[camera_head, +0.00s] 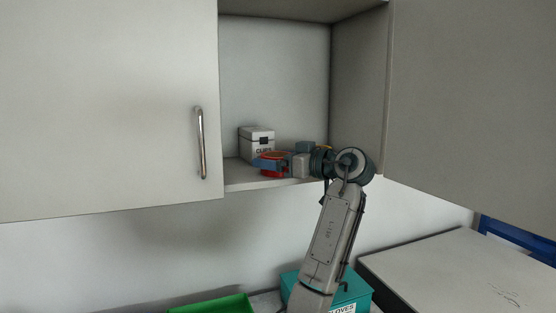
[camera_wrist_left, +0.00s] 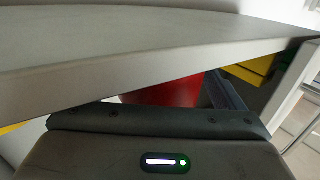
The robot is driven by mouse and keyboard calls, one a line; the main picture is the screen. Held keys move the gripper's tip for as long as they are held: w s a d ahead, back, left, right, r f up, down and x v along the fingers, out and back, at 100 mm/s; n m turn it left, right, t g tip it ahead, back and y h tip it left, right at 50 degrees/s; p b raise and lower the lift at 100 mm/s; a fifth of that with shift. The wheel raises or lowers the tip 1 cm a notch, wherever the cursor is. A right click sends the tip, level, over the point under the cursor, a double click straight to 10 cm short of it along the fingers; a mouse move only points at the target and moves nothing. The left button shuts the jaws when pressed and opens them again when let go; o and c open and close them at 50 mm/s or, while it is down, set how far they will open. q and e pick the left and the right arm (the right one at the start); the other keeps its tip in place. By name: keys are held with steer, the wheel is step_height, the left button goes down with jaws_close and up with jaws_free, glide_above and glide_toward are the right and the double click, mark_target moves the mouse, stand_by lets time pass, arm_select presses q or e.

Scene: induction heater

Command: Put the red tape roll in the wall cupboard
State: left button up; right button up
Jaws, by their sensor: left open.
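The red tape roll (camera_head: 274,172) is at the cupboard's shelf near its front, partly hidden by my left gripper (camera_head: 266,162). The gripper is open, with its fingers reaching left around or beside the roll; I cannot tell if they touch it. In the left wrist view the red roll (camera_wrist_left: 168,91) shows in part between the pale shelf board and the gripper body. The open wall cupboard (camera_head: 275,70) has its shelf (camera_head: 240,176) at gripper height. I cannot tell whether the roll rests fully on the shelf.
A white box labelled CLIPS (camera_head: 256,142) stands on the shelf just behind the roll. The cupboard doors, left (camera_head: 110,100) and right (camera_head: 470,100), flank the opening. Below are a green bin (camera_head: 212,305), a teal gloves box (camera_head: 357,294) and a grey-topped unit (camera_head: 450,270).

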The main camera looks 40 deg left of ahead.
arm_select(q)
steer(key=shift+r, duration=0.15)
steer(key=d+b, duration=0.1)
steer(key=d, duration=0.1)
steer(key=d+b, duration=0.1)
steer(key=shift+w+d+f+b, duration=0.25)
steer(key=shift+d+f+b, duration=0.1)
steer(key=d+r+b, duration=0.1)
steer(key=d+b, duration=0.2)
steer(key=d, duration=0.5)
steer(key=shift+w+d+b, duration=0.15)
steer(key=shift+w+b, duration=0.15)
steer(key=shift+w, duration=0.1)
